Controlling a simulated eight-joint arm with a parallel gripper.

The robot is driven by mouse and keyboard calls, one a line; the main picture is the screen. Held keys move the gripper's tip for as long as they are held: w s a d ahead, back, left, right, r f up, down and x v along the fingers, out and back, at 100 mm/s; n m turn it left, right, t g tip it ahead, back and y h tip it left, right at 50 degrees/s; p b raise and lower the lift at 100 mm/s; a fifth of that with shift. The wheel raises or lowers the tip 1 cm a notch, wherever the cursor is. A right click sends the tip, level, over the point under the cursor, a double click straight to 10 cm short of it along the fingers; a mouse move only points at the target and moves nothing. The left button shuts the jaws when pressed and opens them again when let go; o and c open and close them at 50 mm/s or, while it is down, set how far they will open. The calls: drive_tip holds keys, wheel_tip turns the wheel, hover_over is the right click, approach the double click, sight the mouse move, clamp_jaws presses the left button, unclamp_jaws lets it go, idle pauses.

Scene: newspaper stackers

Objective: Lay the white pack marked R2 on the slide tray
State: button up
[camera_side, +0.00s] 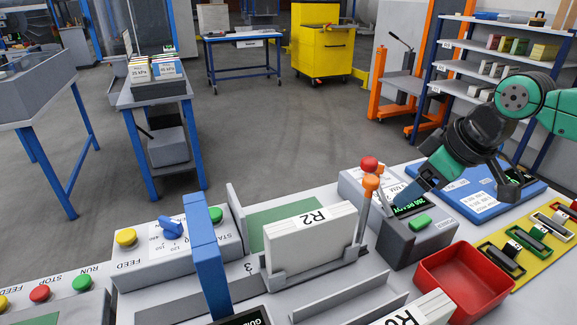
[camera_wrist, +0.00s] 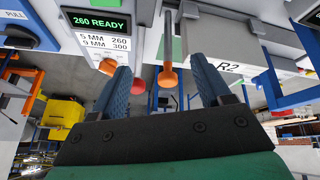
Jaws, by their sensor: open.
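A white pack marked R2 (camera_side: 310,234) stands upright in a grey holder (camera_side: 315,268) on the bench in the side view. Its grey side and R2 label (camera_wrist: 231,67) show at the right of the wrist view. A second white pack (camera_side: 425,309) is cut off at the lower edge; its label is only partly readable. A green-floored flat area (camera_side: 262,220) lies behind the R2 pack; I cannot tell whether it is the slide tray. My gripper (camera_side: 404,195) is open and empty, right of the R2 pack. In the wrist view the gripper (camera_wrist: 162,72) has its fingers apart.
A red bin (camera_side: 462,282) stands at right. A blue upright arm (camera_side: 206,258) and a dial panel (camera_side: 168,250) stand left of the pack.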

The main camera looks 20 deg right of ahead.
drive_tip(key=s+d+f+m, duration=0.1)
drive_tip(key=m, duration=0.1)
drive_tip(key=s+d+f+m+t, duration=0.1)
drive_tip(key=m, duration=0.1)
drive_tip(key=shift+s+d+f+t+h, duration=0.25)
drive_tip(key=shift+d+f+t+h, duration=0.05)
drive_tip(key=shift+f, duration=0.1)
